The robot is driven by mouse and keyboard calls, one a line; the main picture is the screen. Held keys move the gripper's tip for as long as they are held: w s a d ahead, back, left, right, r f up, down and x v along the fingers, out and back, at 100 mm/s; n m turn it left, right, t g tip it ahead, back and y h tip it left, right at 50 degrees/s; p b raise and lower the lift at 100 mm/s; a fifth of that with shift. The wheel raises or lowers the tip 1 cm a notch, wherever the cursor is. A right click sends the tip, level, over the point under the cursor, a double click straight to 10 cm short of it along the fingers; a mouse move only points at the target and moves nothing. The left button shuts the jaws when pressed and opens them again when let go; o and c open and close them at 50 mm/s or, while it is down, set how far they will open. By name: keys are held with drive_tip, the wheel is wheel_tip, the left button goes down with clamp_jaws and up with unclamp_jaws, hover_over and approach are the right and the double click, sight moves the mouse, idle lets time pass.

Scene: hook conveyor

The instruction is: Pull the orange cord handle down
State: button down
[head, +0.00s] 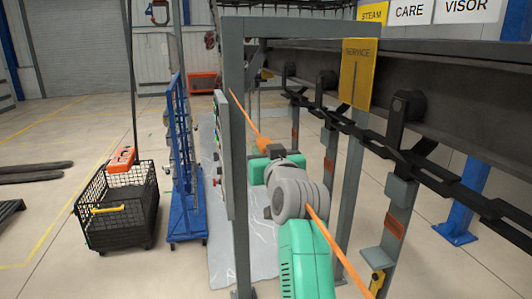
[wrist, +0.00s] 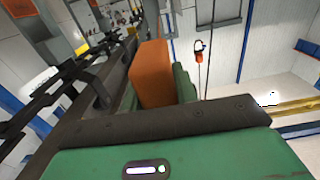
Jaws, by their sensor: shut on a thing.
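The orange cord (head: 243,112) slopes down from the upper left in the head view, passes behind my arm and shows again at the lower right (head: 338,246). Its thicker orange handle (head: 262,141) is partly hidden by my gripper (head: 268,150). In the wrist view the handle is a large orange block (wrist: 152,75) between the green fingers of my gripper (wrist: 157,82). The gripper is shut on the handle. The fingertips are mostly hidden behind it.
A grey frame (head: 236,150) stands close around my arm. A black chain conveyor (head: 400,155) with hanging hooks runs along the right. A yellow service sign (head: 358,75) hangs above. A black wire basket (head: 115,215) and blue rack (head: 185,165) stand left; open floor lies beyond.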

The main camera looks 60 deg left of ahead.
wheel_tip(320, 180, down, 5)
drive_tip(key=b, duration=0.3)
drive_tip(key=shift+f, duration=0.15)
drive_tip(key=c, duration=1.1)
unclamp_jaws()
drive_tip(key=b+v, duration=0.2)
drive_tip(key=v, duration=0.6)
